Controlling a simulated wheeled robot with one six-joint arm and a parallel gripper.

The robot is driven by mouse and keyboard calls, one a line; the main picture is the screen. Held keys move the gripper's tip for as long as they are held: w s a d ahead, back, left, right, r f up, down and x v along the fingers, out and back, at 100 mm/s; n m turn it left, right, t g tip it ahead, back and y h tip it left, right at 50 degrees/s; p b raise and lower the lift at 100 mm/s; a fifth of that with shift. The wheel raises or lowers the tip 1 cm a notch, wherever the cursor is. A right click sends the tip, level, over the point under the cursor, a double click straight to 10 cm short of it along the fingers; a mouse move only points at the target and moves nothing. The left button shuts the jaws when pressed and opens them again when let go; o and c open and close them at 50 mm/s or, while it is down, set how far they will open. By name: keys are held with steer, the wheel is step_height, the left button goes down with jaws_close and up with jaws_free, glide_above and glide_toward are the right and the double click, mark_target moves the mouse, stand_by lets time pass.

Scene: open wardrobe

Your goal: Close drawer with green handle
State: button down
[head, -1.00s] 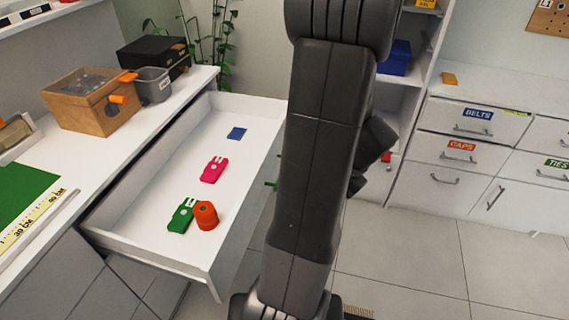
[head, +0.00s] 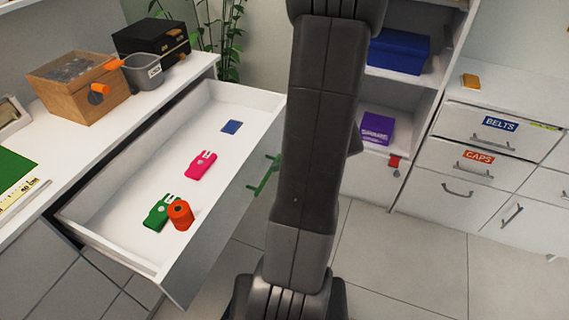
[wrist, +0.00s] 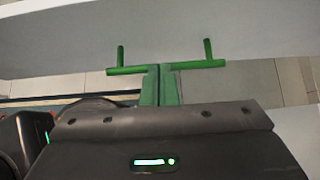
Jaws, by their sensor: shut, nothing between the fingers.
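The drawer (head: 225,215) with the green handle (head: 263,175) is pulled well out from under the white counter. Inside it lie a pink tag-like item (head: 201,166), a green one (head: 160,213), an orange spool-like item (head: 180,215) and a small blue piece (head: 232,127). In the wrist view the green bar handle (wrist: 122,70) crosses the top on two posts. My gripper (wrist: 160,72) is shut and empty, its fingertips at the middle of the bar. I cannot tell whether they touch it. In the head view my arm hides the gripper.
The counter at left holds a wooden box (head: 75,85), a grey bin (head: 143,72) and a black box (head: 150,42). A shelf with a blue box (head: 398,50) and a purple box (head: 376,128) stands behind. Labelled drawers (head: 480,155) are at right. Floor shows between.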

mark_target(256, 174)
steer(key=x, duration=0.6)
steer(key=shift+f+b, duration=0.1)
steer(key=shift+b, duration=0.3)
steer(key=shift+a, duration=0.15)
steer(key=w+a+p, duration=0.2)
steer(key=w+a, duration=0.2)
steer(key=a, duration=0.7)
steer(key=w+a+p, duration=0.3)
steer(key=w+a, duration=0.1)
steer(key=a, duration=0.7)
steer(key=w+a+p, duration=0.3)
steer(key=w+a, duration=0.1)
steer(key=a, duration=0.7)
steer(key=shift+w+a, duration=0.15)
steer(key=shift+a, duration=0.2)
steer(key=shift+w+a, duration=0.15)
steer(key=shift+a, duration=0.05)
steer(key=shift+a+r, duration=0.1)
steer(key=shift+r, duration=0.15)
